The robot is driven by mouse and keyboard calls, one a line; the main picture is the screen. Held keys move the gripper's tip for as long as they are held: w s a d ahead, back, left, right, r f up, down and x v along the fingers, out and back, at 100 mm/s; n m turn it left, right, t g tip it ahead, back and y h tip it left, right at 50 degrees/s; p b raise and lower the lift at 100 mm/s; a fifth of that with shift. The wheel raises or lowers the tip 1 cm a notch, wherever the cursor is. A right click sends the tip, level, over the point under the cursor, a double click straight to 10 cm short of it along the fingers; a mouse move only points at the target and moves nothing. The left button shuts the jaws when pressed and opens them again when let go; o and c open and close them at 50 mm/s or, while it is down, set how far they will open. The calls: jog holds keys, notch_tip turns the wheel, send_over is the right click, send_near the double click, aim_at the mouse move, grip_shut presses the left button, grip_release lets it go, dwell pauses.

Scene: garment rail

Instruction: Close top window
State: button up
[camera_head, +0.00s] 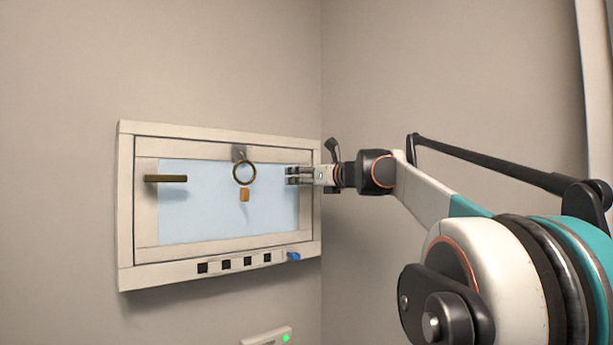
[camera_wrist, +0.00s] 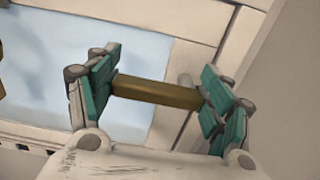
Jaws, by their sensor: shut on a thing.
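The window is on the wall in the head view, with a cream outer frame (camera_head: 125,210), a cream inner sash (camera_head: 147,225) and a light blue pane (camera_head: 205,215). A brass bar handle (camera_head: 165,179) sticks out at its left side. My gripper (camera_head: 292,176) is at the window's right side. In the wrist view, a second brass bar handle (camera_wrist: 155,92) spans between the green pads of my gripper (camera_wrist: 160,90), which is shut on it. In the head view my fingers hide this handle. I cannot tell how far the sash stands from its frame.
A brass ring (camera_head: 244,173) and a small orange tag (camera_head: 244,195) show in front of the pane. Several dark squares (camera_head: 226,264) and a blue piece (camera_head: 293,257) line the lower frame. A pale box with a green light (camera_head: 268,338) is below. Bare wall surrounds the window.

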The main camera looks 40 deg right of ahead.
jog(key=shift+r, duration=0.1)
jog(key=o, duration=1.5)
jog(key=shift+w, duration=0.1)
jog(key=shift+c, duration=0.2)
jog(key=shift+o, duration=0.4)
jog(key=shift+w, duration=0.15)
jog(key=shift+s, duration=0.25)
jog(key=s, duration=1.1)
jog(key=shift+s+d, duration=0.2)
jog(key=shift+s, duration=0.2)
